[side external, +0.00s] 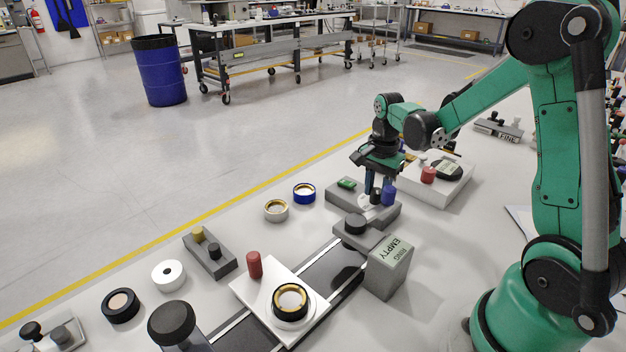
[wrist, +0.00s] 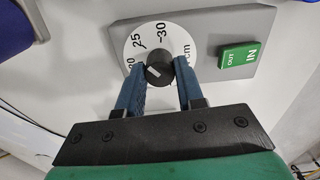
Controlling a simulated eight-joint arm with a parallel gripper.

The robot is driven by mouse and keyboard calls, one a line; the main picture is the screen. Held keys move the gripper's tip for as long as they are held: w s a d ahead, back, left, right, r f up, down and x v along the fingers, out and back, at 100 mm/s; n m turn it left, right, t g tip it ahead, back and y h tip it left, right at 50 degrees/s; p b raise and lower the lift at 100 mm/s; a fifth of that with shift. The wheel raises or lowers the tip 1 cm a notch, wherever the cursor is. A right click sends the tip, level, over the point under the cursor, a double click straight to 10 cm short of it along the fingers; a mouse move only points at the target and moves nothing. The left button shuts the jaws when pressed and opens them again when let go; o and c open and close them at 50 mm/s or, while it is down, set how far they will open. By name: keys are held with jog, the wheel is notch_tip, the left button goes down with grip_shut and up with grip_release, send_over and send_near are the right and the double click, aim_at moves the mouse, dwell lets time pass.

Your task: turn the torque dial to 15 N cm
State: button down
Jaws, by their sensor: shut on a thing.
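The torque dial is a white disc (wrist: 182,32) with black numbers on a grey box (wrist: 245,22); 25 and 30 are legible in the wrist view. At its middle is a black knob (wrist: 160,70) with a short white mark on its left part; I cannot tell exactly which number it points to. My gripper (wrist: 163,76) has a blue finger on each side of the knob and is shut on it. In the side view, my gripper (side external: 376,185) points down over the white dial disc (side external: 365,199), largely hiding the knob.
A green IN/OUT button (wrist: 239,56) sits on the same box. A blue cylinder (side external: 388,194) stands close by the gripper. A grey box marked EMPTY RING (side external: 390,266) is in front, and a white block with a red peg (side external: 428,174) is behind, right.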

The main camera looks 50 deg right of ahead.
jog(key=n, duration=1.9)
jog(key=shift+n, duration=0.3)
dwell(0.5)
jog(key=c, duration=0.5)
grip_release()
jog(key=shift+c, duration=0.2)
